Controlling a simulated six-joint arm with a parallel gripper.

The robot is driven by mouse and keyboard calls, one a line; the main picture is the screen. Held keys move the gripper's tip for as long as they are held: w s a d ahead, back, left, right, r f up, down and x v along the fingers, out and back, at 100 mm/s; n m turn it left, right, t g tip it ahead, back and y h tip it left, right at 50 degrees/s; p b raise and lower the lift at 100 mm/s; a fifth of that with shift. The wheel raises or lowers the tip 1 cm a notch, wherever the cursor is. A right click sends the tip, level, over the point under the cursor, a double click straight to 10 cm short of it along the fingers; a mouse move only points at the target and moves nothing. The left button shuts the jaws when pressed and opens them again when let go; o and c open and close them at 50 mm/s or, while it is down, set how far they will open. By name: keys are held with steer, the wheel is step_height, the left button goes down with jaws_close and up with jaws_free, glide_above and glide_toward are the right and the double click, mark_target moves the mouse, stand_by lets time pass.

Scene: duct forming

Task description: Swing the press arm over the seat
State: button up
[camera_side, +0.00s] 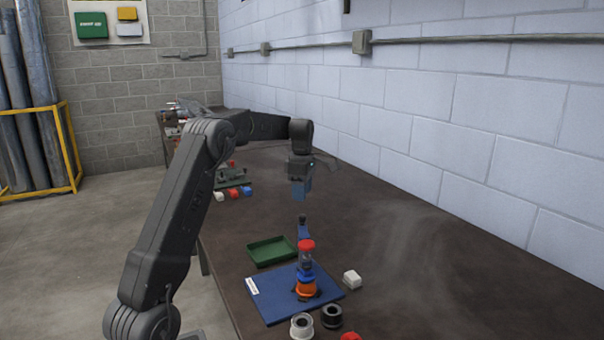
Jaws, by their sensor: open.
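My gripper (301,190) hangs pointing down above the bench, high over the fixture and apart from it. The fixture stands on a blue base plate (268,303). It has an orange ring-like part (306,291) low down, a blue part (306,274) above it and a red cap (306,244) on top. A blue bar with a dark knob (303,229) stands just behind the red cap; it looks like the press arm, but its pivot is hidden. I cannot make out the seat clearly.
A green tray (271,251) lies behind the base plate. A white spool (301,326) and a black spool (331,316) stand in front. More small parts lie farther back. The bench's right side is clear up to the block wall.

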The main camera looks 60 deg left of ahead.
step_height(320, 180, up, 6)
stand_by(0.6)
steer(key=s+d+r+m+t+y, duration=0.1)
steer(key=s+d+r+m, duration=0.25)
steer(key=d+m, duration=0.55)
steer(key=s+d+r+m+t, duration=0.2)
steer(key=s+d+r+m, duration=0.15)
steer(key=d, duration=0.95)
steer(key=s+d+f+m+t, duration=0.1)
steer(key=s+d+f+m, duration=0.3)
steer(key=s+d+m, duration=0.2)
steer(key=s+d+f+m+t+h, duration=0.1)
steer(key=s+d+f+m, duration=0.3)
steer(key=s+d+m, duration=0.3)
steer(key=s+m, duration=0.1)
steer(key=s, duration=0.2)
steer(key=shift+s+f+m+t, duration=0.2)
steer(key=shift+f+m+t, duration=0.1)
steer(key=shift+m, duration=0.05)
